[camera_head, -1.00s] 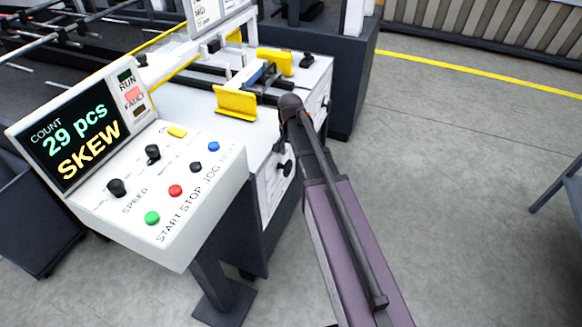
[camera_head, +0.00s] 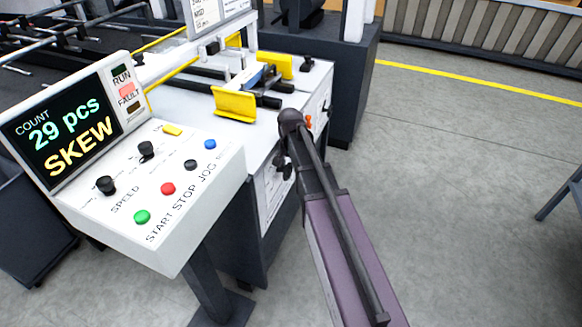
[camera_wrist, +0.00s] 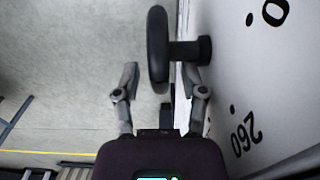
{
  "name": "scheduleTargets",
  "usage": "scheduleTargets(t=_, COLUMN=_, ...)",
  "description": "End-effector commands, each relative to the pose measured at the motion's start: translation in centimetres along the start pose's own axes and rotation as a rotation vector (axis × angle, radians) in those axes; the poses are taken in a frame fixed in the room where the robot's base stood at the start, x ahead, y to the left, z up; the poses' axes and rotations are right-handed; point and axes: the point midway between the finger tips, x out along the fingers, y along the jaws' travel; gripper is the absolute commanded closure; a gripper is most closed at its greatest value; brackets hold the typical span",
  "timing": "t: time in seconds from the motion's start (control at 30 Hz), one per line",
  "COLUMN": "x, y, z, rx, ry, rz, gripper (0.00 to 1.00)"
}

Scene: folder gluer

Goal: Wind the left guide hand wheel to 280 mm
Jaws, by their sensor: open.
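A dark hand wheel (camera_wrist: 157,50) shows nearly edge-on in the wrist view, on a short hub (camera_wrist: 190,52) at a white panel (camera_wrist: 265,60). The panel carries black dots and the printed number 260. My gripper (camera_wrist: 160,80) is open, one finger on each side of the wheel's lower rim in the picture. The right finger is close to the panel. I see no clear contact with the wheel. In the head view my arm covers part of the machine's side, and I cannot clearly tell wheel from gripper there.
A control console (camera_head: 150,200) with buttons and a screen reading 29 pcs and SKEW stands at the left. Yellow guides (camera_head: 235,105) sit on the white machine top. A small orange part (camera_head: 309,122) shows beside my arm.

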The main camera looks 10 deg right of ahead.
Motion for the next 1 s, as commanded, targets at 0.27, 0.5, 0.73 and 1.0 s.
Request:
scheduleTargets(t=0.27, x=-0.02, y=0.00, z=0.00, rx=0.000, ry=0.000, rz=0.000, gripper=0.75)
scheduleTargets(t=0.5, x=-0.02, y=0.03, z=0.00, rx=0.000, ry=0.000, rz=0.001, gripper=1.00)
scheduleTargets(t=0.73, x=-0.01, y=0.15, z=0.06, rx=0.000, ry=0.014, rz=0.003, gripper=1.00)
scheduleTargets(t=1.0, x=-0.07, y=0.27, z=0.42, rx=0.000, ry=0.106, rz=0.004, gripper=1.00)
